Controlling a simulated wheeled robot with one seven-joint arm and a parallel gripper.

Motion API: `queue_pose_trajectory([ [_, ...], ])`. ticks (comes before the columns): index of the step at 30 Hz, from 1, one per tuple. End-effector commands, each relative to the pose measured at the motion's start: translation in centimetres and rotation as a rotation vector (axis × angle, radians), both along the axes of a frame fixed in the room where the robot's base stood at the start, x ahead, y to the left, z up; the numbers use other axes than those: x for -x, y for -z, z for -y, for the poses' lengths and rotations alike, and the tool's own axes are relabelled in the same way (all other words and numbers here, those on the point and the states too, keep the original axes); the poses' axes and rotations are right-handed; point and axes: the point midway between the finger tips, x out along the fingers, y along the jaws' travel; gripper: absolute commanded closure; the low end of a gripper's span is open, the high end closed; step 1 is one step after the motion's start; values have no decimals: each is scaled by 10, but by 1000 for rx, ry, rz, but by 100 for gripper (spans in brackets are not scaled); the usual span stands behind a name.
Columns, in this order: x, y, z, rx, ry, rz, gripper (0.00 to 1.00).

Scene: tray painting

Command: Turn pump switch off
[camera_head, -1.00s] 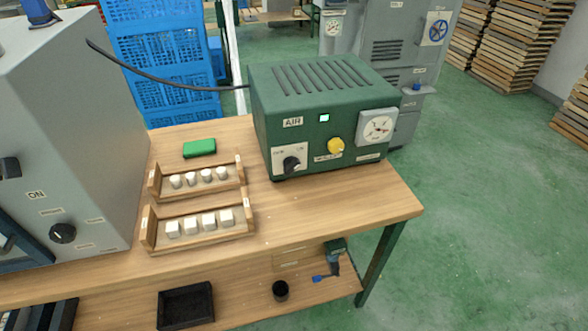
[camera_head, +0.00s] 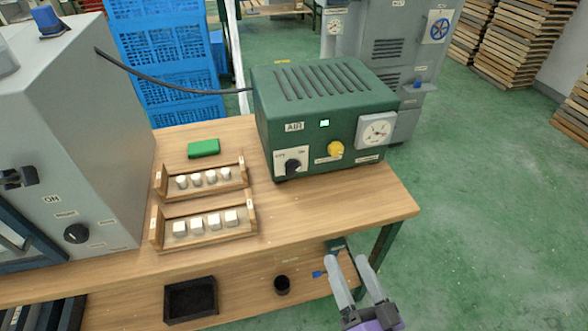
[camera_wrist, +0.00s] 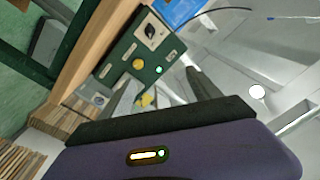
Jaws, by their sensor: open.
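The green pump box (camera_head: 325,90), labelled AIR, stands on the wooden bench, and its small indicator shows lit green. Its black rotary switch (camera_head: 292,167) sits on a white plate at the lower left of the front, with a yellow knob (camera_head: 335,149) and a round gauge (camera_head: 377,131) to its right. My gripper (camera_head: 352,272) is open and empty, below and in front of the bench's right front edge, apart from the box.
Two wooden racks of white pieces (camera_head: 205,227) and a green block (camera_head: 203,148) lie left of the box. A grey cabinet (camera_head: 75,120) stands at far left, joined by a black hose. A lower shelf holds a black tray (camera_head: 190,300) and cup (camera_head: 282,285). Open floor lies right.

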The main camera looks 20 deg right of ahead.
Motion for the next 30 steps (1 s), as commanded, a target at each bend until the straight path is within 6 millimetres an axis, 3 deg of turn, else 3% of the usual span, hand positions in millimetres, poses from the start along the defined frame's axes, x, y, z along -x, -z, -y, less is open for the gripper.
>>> queue_pose_trajectory([
  [1,-23,-5,-3,-79,-6,17,28],
  [9,-136,-12,-17,-621,-53,40,28],
  [15,-204,-14,-26,-1050,-83,21,28],
  [18,-231,-5,-30,-1283,-84,-7,28],
  [24,-236,39,-28,-1633,-38,-73,28],
  [30,-237,39,-28,-1761,-41,-73,28],
])
